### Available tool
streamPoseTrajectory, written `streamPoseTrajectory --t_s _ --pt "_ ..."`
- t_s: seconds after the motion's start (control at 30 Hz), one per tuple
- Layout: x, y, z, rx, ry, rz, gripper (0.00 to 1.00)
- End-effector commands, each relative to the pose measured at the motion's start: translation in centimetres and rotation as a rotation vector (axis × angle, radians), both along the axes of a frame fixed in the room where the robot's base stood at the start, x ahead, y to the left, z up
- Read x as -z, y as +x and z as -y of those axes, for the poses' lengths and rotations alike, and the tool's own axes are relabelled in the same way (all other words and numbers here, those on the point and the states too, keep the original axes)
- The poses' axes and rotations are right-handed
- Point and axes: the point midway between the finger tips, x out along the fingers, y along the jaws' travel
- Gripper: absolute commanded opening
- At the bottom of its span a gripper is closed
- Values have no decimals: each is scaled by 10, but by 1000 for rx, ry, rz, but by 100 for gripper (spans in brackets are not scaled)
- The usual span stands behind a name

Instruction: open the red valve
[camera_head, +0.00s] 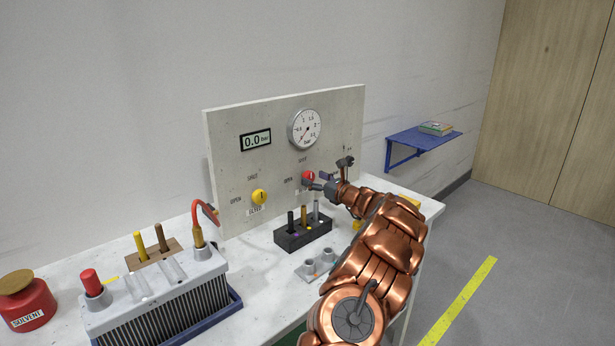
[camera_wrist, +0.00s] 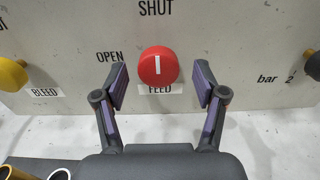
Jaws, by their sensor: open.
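The red valve (camera_wrist: 158,66) is a round red knob on the upright panel, with a white line that stands vertical, pointing up to the word SHUT. OPEN is printed to its left and a FEED label is partly hidden below it. In the head view the red valve (camera_head: 308,176) shows next to my gripper (camera_head: 318,181). In the wrist view my gripper (camera_wrist: 160,88) is open, one finger on each side of the knob, with visible gaps. Whether the fingertips reach the knob's depth I cannot tell.
A yellow BLEED knob (camera_head: 260,197) is left of the valve. A gauge (camera_head: 304,128) and a 0.0 bar display (camera_head: 255,139) are above. A dark block (camera_head: 303,236) with several upright pieces stands below on the white table. A dark knob (camera_wrist: 313,65) is at right.

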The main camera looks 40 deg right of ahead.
Motion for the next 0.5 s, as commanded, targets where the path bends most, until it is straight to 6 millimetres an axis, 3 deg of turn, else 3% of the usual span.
streamPoseTrajectory --t_s 0.23,0.5 --pt "1 24 -1 -3 1 -2 71" --pt "0 32 -2 -5 1 0 71"
